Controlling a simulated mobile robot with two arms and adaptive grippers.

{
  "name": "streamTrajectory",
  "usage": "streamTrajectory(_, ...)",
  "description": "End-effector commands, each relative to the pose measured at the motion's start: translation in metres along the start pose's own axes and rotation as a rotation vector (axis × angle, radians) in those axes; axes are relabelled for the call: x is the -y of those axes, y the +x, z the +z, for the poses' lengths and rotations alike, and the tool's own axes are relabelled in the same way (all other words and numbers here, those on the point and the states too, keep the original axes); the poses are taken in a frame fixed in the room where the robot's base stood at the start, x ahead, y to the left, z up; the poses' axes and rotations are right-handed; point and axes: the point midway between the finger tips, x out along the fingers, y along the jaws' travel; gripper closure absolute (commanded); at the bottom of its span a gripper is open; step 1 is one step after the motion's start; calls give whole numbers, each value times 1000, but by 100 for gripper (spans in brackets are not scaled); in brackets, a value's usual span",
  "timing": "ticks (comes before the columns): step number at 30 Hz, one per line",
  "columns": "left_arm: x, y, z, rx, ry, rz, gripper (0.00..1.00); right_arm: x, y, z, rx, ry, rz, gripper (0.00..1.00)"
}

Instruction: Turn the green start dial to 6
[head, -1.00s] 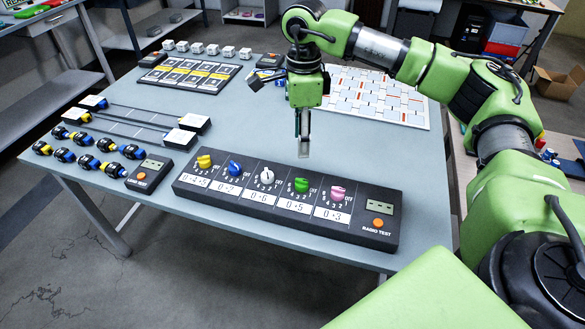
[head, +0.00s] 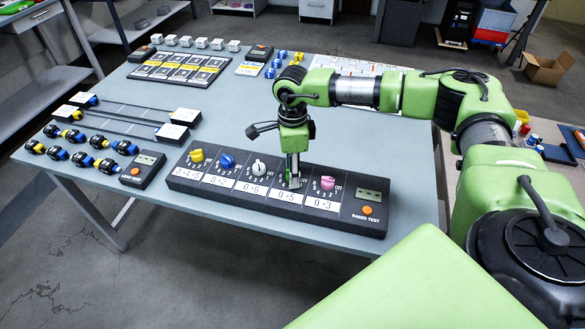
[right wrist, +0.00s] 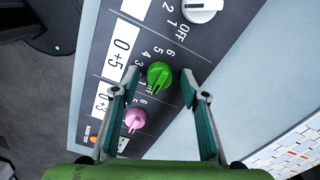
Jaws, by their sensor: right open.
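The green dial (right wrist: 159,74) sits on the dark dial panel (right wrist: 185,45), in the right wrist view between my fingertips. Its ridge runs roughly up and down in that picture; I cannot tell for sure which number it points at. Numbers and OFF are printed around it, with a label reading 0→5 beside it. My right gripper (right wrist: 158,76) is open, one finger on each side of the dial; I see no clear contact. In the head view my right gripper (head: 293,182) points down over the panel (head: 180,178) and mostly hides the green dial. My left gripper is not in view.
A pink dial (head: 327,183) is close on the right of my gripper, a white dial (head: 259,167) on its left. Blue (head: 227,161) and yellow (head: 196,155) dials stand further left. A small display and orange button (head: 367,210) are at the right end.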

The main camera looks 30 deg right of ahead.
Motion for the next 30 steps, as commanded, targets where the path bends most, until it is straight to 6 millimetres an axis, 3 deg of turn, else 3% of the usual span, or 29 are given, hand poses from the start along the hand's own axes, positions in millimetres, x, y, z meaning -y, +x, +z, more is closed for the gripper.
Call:
streamTrajectory(5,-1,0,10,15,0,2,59,0,0,0,0,0,0,62)
streamTrajectory(9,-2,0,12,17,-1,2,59,0,0,0,0,0,0,98)
streamTrajectory(20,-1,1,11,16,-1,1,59,0,1,0,0,29,1,97)
streamTrajectory(30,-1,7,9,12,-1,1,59,0,2,0,0,234,2,97)
